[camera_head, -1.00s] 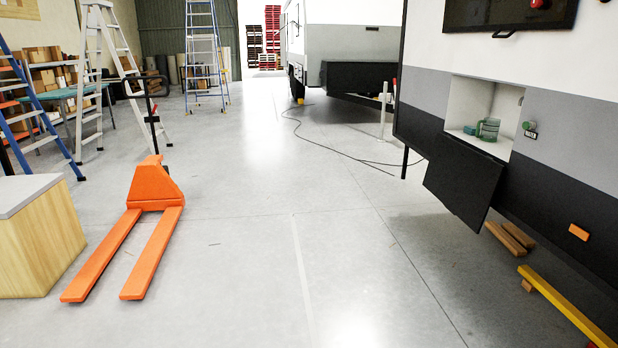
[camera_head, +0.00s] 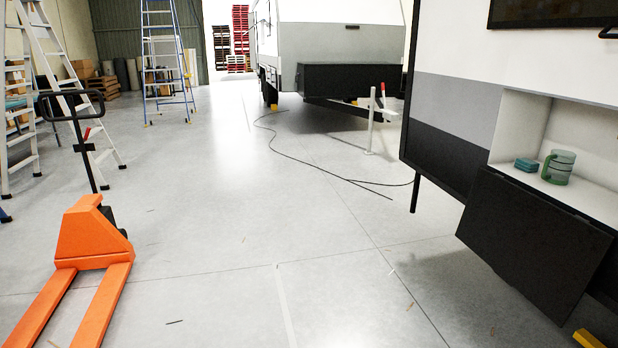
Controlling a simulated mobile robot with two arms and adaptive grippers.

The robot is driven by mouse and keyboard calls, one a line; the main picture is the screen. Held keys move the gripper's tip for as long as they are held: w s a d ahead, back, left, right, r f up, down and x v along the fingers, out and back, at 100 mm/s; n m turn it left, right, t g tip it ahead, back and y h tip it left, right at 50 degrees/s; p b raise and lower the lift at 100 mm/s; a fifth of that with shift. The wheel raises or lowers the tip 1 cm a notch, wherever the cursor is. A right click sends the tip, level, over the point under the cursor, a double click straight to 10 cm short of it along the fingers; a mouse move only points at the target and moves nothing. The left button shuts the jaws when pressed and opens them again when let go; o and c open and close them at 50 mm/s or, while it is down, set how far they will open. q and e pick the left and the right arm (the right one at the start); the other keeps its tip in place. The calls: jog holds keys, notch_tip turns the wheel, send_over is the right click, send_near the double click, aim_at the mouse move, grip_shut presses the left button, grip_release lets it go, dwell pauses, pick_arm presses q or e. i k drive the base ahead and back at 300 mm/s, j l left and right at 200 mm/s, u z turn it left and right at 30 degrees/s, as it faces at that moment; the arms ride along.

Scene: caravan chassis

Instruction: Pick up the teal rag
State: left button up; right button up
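A small teal folded item, which looks like the teal rag (camera_head: 527,165), lies on the floor of the open white compartment (camera_head: 596,198) in the caravan's side, at the right. A green translucent mug (camera_head: 558,167) stands just to the right of it, with a small gap between them. The compartment's black flap (camera_head: 535,240) hangs open below it. Neither of my grippers is in view.
An orange pallet jack (camera_head: 92,240) stands at the lower left. Ladders (camera_head: 160,60) stand at the back left. A second caravan (camera_head: 335,60) is at the back, with a cable (camera_head: 300,160) on the floor.

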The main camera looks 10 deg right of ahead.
aim_at(527, 165)
jog(key=i+l+z, duration=0.25)
jog(key=i, duration=0.35)
jog(key=i+z, duration=0.3)
jog(key=i, duration=0.3)
jog(key=i+j+z, duration=0.1)
jog(key=i+z, duration=0.15)
jog(key=i, duration=0.35)
jog(key=i+j+z, duration=0.25)
jog(key=i, duration=0.35)
jog(key=i+l, duration=0.05)
